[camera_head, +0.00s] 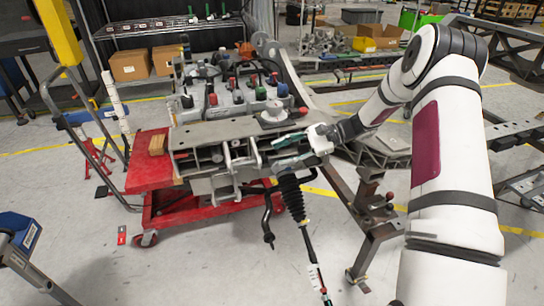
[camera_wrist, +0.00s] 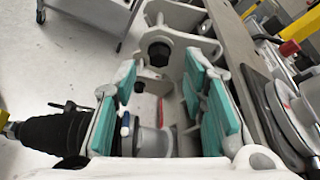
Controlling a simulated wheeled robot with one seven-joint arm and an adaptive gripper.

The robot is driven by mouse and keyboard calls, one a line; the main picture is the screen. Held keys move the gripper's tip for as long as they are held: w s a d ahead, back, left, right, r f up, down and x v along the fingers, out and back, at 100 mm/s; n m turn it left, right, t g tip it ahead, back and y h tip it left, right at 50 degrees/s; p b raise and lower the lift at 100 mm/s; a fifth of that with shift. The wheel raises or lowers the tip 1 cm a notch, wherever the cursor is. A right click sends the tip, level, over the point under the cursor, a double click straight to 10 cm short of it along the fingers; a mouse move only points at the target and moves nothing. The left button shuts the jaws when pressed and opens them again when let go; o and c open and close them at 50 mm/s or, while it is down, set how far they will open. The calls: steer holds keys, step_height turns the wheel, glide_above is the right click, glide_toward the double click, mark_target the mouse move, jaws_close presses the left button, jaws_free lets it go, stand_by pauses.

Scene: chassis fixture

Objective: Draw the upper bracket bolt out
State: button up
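My gripper (camera_head: 291,150) is open at the front of the grey chassis fixture (camera_head: 225,130), with its teal finger pads apart. In the wrist view, the gripper (camera_wrist: 158,76) has one finger on each side, and nothing is visibly held between the pads. A dark bolt head (camera_wrist: 158,53) sits in the pale metal bracket (camera_wrist: 190,48), beyond the fingertips. A second dark round end (camera_wrist: 138,87) shows lower, between the fingers. I cannot tell for sure which is the upper bracket bolt. In the head view I cannot make out either one.
A black ribbed boot with a rod (camera_head: 291,197) hangs just below my gripper; the boot also shows beside the left finger (camera_wrist: 60,132). A red cart (camera_head: 150,175) supports the fixture. A round disc part (camera_wrist: 285,105) lies close to the right finger.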

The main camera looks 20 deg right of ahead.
mark_target(246, 163)
steer(key=shift+x, duration=2.05)
steer(key=shift+s, duration=0.1)
steer(key=shift+c, duration=0.3)
jaws_close()
